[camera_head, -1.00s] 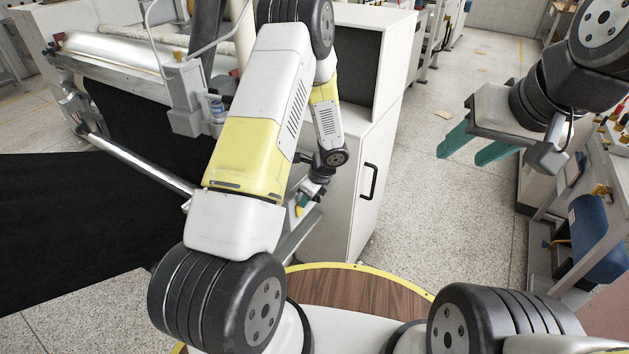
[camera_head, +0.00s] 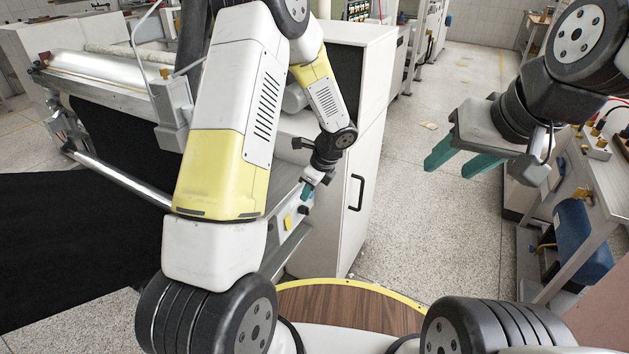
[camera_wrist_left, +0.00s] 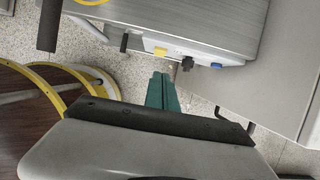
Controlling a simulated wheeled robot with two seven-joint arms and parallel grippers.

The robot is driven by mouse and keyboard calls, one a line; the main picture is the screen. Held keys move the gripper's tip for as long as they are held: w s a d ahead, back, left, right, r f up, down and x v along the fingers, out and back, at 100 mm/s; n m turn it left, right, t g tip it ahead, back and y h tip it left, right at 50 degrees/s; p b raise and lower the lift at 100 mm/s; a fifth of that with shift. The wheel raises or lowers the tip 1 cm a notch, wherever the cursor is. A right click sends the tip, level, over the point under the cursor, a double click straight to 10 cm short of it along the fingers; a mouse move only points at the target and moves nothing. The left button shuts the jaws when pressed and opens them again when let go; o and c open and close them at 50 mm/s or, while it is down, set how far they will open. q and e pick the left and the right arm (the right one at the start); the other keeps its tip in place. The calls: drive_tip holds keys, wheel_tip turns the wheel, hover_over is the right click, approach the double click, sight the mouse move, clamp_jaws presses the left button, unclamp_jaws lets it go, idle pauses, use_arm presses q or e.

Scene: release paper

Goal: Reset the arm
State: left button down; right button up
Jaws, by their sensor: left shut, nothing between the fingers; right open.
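My left arm reaches forward from the left in the head view, and its gripper (camera_head: 308,190) hangs low in front of the machine and the white cabinet. In the left wrist view its green fingers (camera_wrist_left: 161,90) are together with nothing between them. They point toward the machine's control panel and appear apart from it. My right gripper (camera_head: 466,152) is at the upper right of the head view. Its two green fingers are spread apart and empty, over the open floor.
A machine with a black sheet (camera_head: 80,240) and metal roller (camera_head: 120,180) stands at the left. A white cabinet (camera_head: 335,220) stands beside it. Yellow and blue buttons (camera_wrist_left: 160,51) show on the panel. A bench (camera_head: 606,190) with a blue cylinder (camera_head: 583,240) is at the right.

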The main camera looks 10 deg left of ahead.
use_arm(q)
drive_tip(key=s+a+r+n+h, duration=0.1)
drive_tip(key=s+r+n, duration=0.2)
drive_tip(key=r, duration=0.3)
drive_tip(key=s+a+r+n+t+h, duration=0.1)
drive_tip(key=s+r+n, duration=0.25)
drive_tip(key=r, duration=0.35)
drive_tip(key=s+a+r+n, duration=0.1)
drive_tip(key=s+r+n, duration=0.1)
drive_tip(key=r+n, duration=0.3)
drive_tip(key=s+d+r+n+t+h, duration=0.2)
drive_tip(key=s+r+n, duration=0.8)
drive_tip(key=s, duration=0.5)
wheel_tip(320, 180, up, 2)
drive_tip(key=shift+s+d+t+h, duration=0.2)
drive_tip(key=shift+s+t+h, duration=0.2)
drive_tip(key=shift+t+h, duration=0.6)
